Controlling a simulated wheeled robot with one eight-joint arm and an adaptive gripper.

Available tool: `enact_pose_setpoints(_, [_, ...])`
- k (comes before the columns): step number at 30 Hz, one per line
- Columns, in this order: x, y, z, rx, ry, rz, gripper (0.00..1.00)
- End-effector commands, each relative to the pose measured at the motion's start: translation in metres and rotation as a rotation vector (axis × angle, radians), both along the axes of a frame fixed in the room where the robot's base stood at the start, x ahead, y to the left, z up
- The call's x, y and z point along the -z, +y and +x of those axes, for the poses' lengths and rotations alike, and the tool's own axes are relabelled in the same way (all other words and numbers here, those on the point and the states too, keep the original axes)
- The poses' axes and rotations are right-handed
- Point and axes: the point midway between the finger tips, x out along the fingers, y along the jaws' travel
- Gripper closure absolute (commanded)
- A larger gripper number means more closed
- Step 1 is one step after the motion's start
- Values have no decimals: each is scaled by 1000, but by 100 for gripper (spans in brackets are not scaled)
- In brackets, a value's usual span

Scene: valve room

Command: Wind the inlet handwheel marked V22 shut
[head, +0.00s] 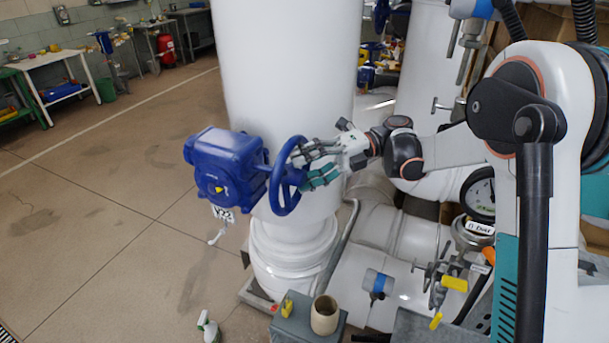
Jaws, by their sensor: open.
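The inlet handwheel (286,176) is a blue ring on the right side of a blue valve gearbox (224,165), in front of a thick white pipe. A white tag reading V22 (223,213) hangs under the gearbox. My gripper (304,166) is at the right side of the handwheel, its fingers pointing left. The fingers are open and reach to the wheel's rim; I cannot tell whether they touch it. The fingers hide part of the wheel's right side.
A grey box (296,326) with a beige cup (325,315) stands below the pipe, near a spray bottle (208,327). A pressure gauge (481,195) and small valves with yellow handles (454,284) are at lower right. The floor on the left is clear up to a white table (60,62).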

Motion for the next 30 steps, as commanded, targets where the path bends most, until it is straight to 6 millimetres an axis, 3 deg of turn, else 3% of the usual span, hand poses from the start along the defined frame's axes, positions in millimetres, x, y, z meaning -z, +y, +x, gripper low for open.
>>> enact_pose_setpoints(3, [-31, 0, 1, 1, 0, 16, 44])
enact_pose_setpoints(6, [-51, 0, 1, 4, 0, 15, 27])
enact_pose_setpoints(12, [-79, -1, 1, 6, 2, 15, 25])
enact_pose_setpoints(15, [-83, 0, 0, 3, 2, 12, 46])
enact_pose_setpoints(30, [-84, 1, 2, 4, 0, 13, 46])
